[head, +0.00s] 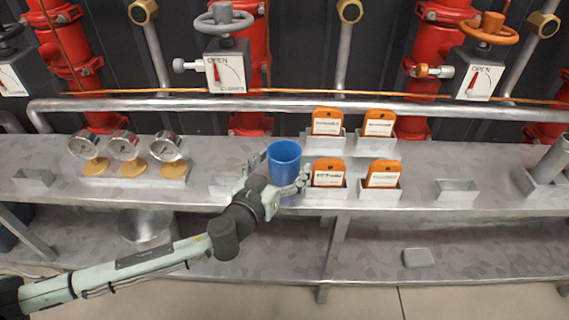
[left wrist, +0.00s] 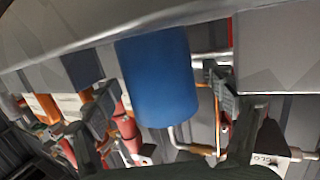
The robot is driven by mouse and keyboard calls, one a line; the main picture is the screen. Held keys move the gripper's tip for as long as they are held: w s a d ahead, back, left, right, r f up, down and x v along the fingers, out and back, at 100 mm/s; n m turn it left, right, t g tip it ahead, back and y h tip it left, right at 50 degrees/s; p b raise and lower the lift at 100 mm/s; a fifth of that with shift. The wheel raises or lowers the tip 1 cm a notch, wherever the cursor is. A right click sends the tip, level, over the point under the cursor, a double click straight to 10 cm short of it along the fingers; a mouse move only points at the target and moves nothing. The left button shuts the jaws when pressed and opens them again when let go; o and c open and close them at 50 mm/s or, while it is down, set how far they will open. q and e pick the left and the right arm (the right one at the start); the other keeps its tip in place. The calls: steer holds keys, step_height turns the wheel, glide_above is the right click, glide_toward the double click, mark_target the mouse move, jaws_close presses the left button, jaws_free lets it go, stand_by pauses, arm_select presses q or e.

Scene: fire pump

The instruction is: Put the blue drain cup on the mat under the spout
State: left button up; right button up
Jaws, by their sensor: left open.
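The blue drain cup (head: 284,160) stands upright on the grey upper shelf, left of the orange tags. It also fills the middle of the left wrist view (left wrist: 158,75). My left gripper (head: 279,177) is open, with one finger on each side of the cup. In the left wrist view the fingers (left wrist: 160,105) lie apart on either side of it; I cannot tell whether they touch it. A silver nozzle (head: 188,65) sticks out left of the grey-wheeled valve. My right gripper is out of view.
Orange tags (head: 328,172) stand in holders close right of the cup. Several gauges (head: 124,146) sit on the left. An empty holder (head: 457,189) is further right. A rail (head: 300,105) and red pipes (head: 253,60) run behind. The lower shelf (head: 480,262) is mostly clear.

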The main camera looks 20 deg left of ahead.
arm_select(q)
steer(key=shift+w, duration=0.5)
steer(key=shift+c, duration=0.2)
steer(key=c, duration=1.4)
